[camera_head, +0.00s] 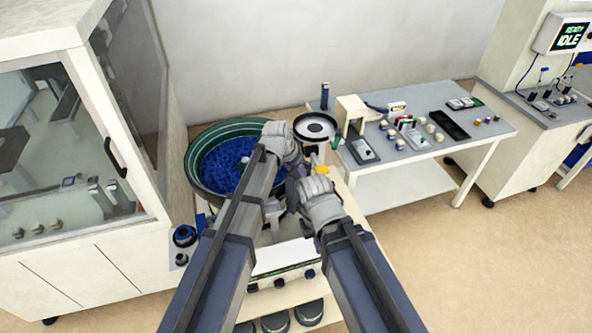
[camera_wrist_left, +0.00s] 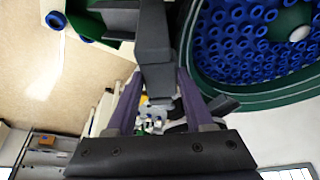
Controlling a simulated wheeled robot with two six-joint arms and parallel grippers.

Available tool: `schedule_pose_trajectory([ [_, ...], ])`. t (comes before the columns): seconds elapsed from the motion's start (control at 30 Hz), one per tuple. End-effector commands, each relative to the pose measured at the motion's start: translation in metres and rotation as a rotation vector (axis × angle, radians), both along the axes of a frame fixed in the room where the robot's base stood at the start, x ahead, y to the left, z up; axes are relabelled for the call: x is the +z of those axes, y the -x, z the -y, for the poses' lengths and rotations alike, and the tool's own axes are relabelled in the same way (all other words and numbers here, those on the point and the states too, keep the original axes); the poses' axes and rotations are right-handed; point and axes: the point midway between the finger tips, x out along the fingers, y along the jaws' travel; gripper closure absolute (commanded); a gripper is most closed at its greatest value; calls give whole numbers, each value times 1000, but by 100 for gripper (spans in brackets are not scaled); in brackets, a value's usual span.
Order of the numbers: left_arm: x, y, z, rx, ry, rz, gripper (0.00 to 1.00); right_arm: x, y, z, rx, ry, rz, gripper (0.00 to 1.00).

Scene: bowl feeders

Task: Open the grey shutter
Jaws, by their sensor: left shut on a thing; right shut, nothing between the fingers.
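The bowl feeder (camera_head: 191,166) holds many blue rings, and its green rim (camera_wrist_left: 205,75) curves along the right of the left wrist view. My left gripper (camera_head: 284,140) is over the bowl's right edge in the head view, its fingertips hidden behind the hand. In the left wrist view my left gripper (camera_wrist_left: 158,82) is shut on an upright dark grey bar (camera_wrist_left: 152,35), which looks like part of the grey shutter. The rest of the shutter cannot be made out. My right gripper (camera_head: 312,190) is shut and empty, lower and to the right of the left one.
A grey-topped table (camera_head: 400,155) with small parts is at the right. A glass-doored cabinet (camera_head: 75,150) stands at the left. A screen (camera_head: 568,36) at the far right reads "READY IDLE".

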Motion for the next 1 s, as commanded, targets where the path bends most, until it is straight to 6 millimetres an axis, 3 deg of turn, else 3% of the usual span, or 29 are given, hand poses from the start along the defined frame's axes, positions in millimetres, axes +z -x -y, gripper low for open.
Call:
schedule_pose_trajectory([
  [0.27, 5, 0, 0, 0, 0, 0, 100, 5, 0, 0, 0, 0, 0, 100],
  [0.53, 33, 0, 0, 0, -1, -1, 100, 33, 0, 0, 1, 0, 0, 100],
  [0.87, 32, 0, 0, 0, 0, 0, 100, 32, 0, 0, 1, 0, 0, 100],
  [0.9, 32, 0, 0, 0, 0, 0, 43, 32, 0, 0, 1, 0, 0, 100],
  [1.0, 32, 0, 0, 0, 0, 0, 32, 32, 0, 0, 1, 0, 0, 100],
])
